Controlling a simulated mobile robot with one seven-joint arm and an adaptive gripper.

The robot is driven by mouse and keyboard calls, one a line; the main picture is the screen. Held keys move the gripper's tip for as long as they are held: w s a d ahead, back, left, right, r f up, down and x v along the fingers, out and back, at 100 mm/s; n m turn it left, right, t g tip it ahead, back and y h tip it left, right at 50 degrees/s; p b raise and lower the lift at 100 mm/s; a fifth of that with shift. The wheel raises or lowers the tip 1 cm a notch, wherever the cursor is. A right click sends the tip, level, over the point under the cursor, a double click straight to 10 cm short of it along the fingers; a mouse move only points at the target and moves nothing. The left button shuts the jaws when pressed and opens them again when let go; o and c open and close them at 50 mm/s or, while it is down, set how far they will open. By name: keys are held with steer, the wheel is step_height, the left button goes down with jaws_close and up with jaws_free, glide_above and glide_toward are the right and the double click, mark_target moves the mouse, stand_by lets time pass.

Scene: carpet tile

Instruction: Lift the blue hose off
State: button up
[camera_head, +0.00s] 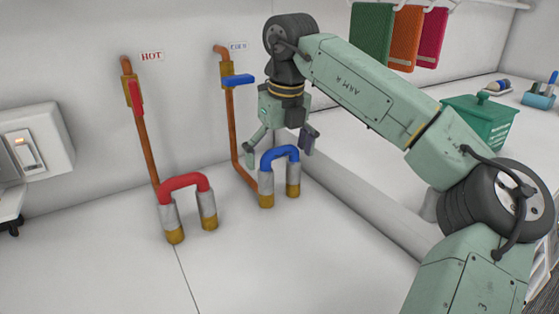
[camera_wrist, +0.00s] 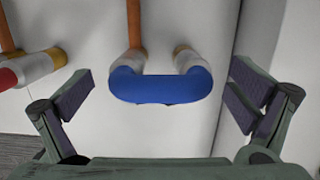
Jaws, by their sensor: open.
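The blue hose (camera_head: 279,154) is a short U-shaped bend. Its two ends sit in grey and brass upright fittings (camera_head: 266,188) near the wall. In the wrist view the blue hose (camera_wrist: 160,87) lies between my spread fingers, with clear space on both sides. My gripper (camera_head: 281,149) is open and points down above and around the top of the hose. The wrist view also shows my gripper (camera_wrist: 160,98) open, with neither finger touching the hose. The fittings are partly hidden behind the hose in the wrist view.
A red hose (camera_head: 184,181) on similar fittings stands to the left. Copper pipes with a red valve handle (camera_head: 135,97) and a blue valve handle (camera_head: 238,80) run up the wall. A raised ledge (camera_head: 370,212) lies close on the right. The surface in front is clear.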

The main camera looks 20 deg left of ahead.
step_height(320, 180, down, 2)
steer(key=shift+w+a, duration=0.15)
steer(key=c, duration=1)
step_height(320, 180, up, 10)
steer(key=shift+r+b, duration=0.1)
steer(key=shift+b, duration=0.25)
steer(key=shift+r+p, duration=2.45)
